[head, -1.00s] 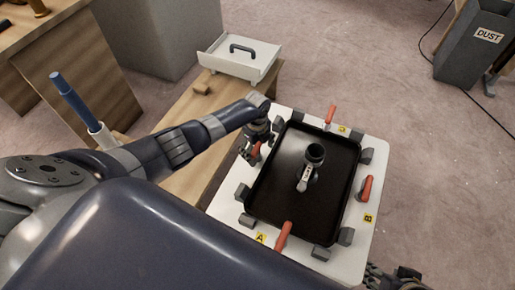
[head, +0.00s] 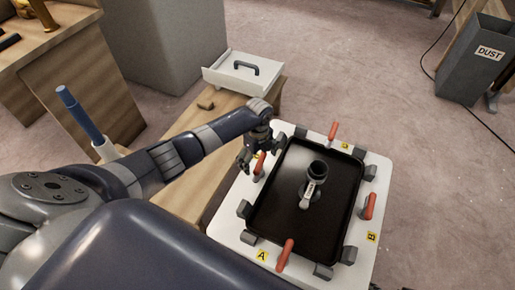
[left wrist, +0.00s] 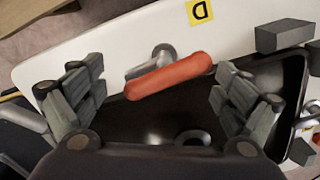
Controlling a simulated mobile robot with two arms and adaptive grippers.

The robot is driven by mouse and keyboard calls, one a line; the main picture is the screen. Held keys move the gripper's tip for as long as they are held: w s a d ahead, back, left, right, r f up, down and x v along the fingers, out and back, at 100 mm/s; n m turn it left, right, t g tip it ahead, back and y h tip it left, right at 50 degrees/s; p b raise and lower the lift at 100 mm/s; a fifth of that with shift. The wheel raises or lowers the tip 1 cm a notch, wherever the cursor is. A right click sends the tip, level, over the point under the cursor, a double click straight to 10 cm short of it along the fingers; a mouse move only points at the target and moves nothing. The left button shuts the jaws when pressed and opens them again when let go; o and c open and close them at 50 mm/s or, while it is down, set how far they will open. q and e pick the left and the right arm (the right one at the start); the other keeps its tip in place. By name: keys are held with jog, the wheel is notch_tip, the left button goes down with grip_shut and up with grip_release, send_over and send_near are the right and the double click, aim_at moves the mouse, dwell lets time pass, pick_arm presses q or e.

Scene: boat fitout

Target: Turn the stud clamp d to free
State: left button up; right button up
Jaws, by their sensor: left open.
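Stud clamp d has a red handle (left wrist: 168,76) on a grey metal pivot (left wrist: 150,60), beside a yellow D label (left wrist: 200,11) on the white board. In the head view its handle (head: 259,164) shows at the left edge of the black tray, partly behind my gripper. My left gripper (head: 249,160) is open over this clamp. In the left wrist view the handle lies between the spread fingers of the gripper (left wrist: 165,103), tilted up to the right, with gaps at both ends. My right gripper is not in view.
The black tray (head: 275,215) lies on the white board (head: 222,222), ringed by grey blocks. Other red-handled clamps stand at A (head: 285,255), B (head: 369,206) and the far edge (head: 333,131).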

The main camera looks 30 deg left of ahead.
aim_at(258, 162)
pick_arm(q)
notch_tip(258, 162, up, 7)
jog(key=shift+r, duration=0.15)
